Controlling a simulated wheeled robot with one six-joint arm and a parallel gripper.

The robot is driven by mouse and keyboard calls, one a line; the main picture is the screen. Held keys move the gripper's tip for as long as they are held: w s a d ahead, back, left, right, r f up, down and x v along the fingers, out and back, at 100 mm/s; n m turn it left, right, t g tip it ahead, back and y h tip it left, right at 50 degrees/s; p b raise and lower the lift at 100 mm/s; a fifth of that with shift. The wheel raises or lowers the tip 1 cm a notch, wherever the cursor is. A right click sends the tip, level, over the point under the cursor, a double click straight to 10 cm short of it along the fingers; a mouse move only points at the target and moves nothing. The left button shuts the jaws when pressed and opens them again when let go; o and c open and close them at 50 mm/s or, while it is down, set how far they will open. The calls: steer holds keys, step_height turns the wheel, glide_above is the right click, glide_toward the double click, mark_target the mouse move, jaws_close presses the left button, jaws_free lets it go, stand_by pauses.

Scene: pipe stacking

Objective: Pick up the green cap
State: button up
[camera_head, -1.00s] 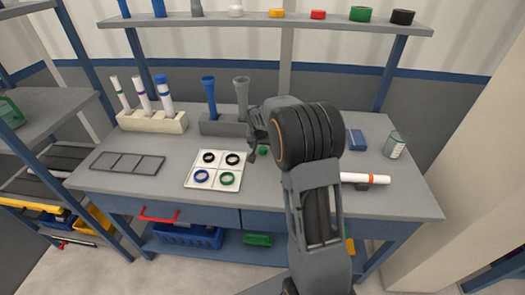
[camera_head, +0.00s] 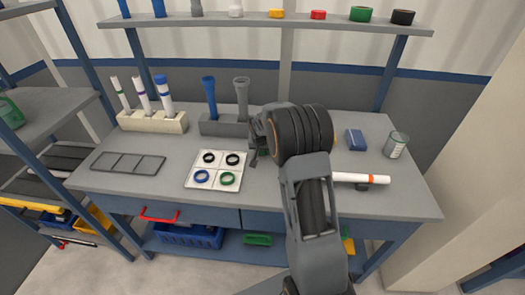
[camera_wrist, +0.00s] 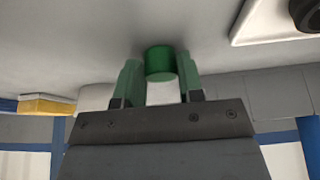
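The green cap (camera_wrist: 160,62) is a small green cylinder between the two fingers of my gripper (camera_wrist: 159,75) in the wrist view. A finger stands close along each side of it. I cannot tell whether both fingers press on it. In the head view, my gripper (camera_head: 253,152) is low over the middle of the table, right of the white tray. The cap is hidden behind my gripper there.
The white tray (camera_head: 215,170) with black, blue and green rings lies left of my gripper. A grey holder (camera_head: 224,125) with a blue and a grey pipe stands behind. A white pipe (camera_head: 352,178), a blue box (camera_head: 355,140) and a can (camera_head: 395,146) are on the right.

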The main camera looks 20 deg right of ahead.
steer(key=c, duration=0.4)
steer(key=shift+r, duration=0.1)
